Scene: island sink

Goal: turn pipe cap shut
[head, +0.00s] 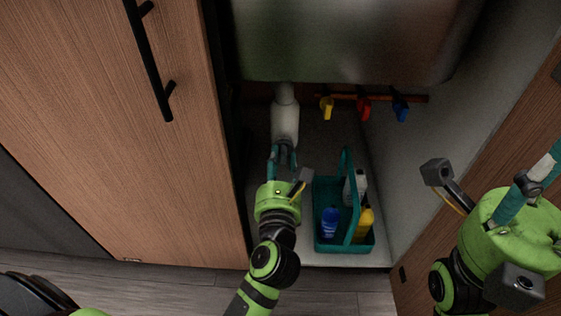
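A pale drain pipe (285,117) hangs upright below the sink in the open cabinet. Its cap is at the lower end, largely hidden by my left gripper, and I cannot tell how far it is turned. My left gripper (281,152) is at the pipe's lower end, with its teal fingers apart on either side. I cannot tell whether they press on the cap. My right gripper (536,178) is at the far right, away from the pipe and in front of the right cabinet door. Its fingers overlap in this view, so their opening is unclear.
A teal caddy (325,247) with a blue bottle (329,223), a yellow bottle (364,222) and a pale bottle stands right of my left gripper. Yellow (327,107), red (364,108) and blue (401,109) valve handles sit behind. The metal sink (345,40) hangs above.

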